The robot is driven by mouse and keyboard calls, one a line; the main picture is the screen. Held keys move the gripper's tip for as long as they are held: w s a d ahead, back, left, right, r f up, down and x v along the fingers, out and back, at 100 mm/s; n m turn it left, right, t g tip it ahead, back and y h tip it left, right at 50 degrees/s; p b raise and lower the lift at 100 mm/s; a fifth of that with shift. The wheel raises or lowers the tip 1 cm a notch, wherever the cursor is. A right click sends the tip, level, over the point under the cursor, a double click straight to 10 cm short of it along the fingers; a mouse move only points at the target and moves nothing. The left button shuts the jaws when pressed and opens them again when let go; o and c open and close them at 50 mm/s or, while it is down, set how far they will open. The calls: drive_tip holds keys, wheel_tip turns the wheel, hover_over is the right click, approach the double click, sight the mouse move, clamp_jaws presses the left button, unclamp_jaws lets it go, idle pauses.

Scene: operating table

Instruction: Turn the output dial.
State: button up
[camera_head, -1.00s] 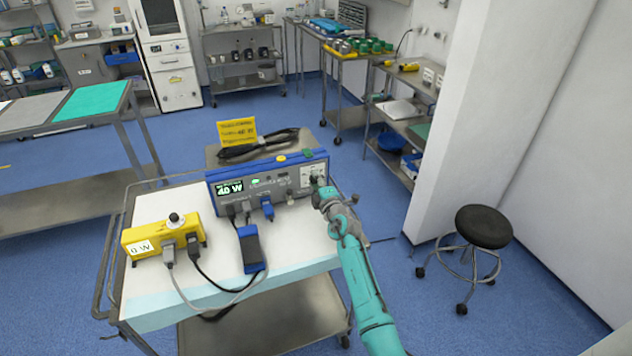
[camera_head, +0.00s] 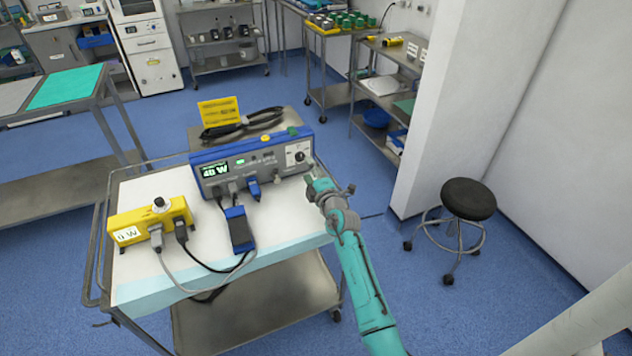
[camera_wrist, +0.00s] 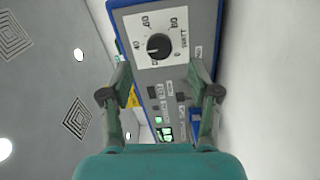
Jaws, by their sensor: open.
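The output dial is a round black knob (camera_wrist: 159,46) on a white scale plate in the wrist view. In the head view the dial (camera_head: 299,156) sits at the right end of the front of a blue and grey generator (camera_head: 240,172), whose screen reads 40 W. My gripper (camera_wrist: 158,75) is open and empty. Its two fingers stand apart on either side of the panel, short of the dial and not touching it. In the head view my gripper (camera_head: 312,178) is just in front of the dial, at the generator's right end.
A stool (camera_head: 468,199) stands right.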

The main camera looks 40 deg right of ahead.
drive_tip(key=shift+v, duration=2.75)
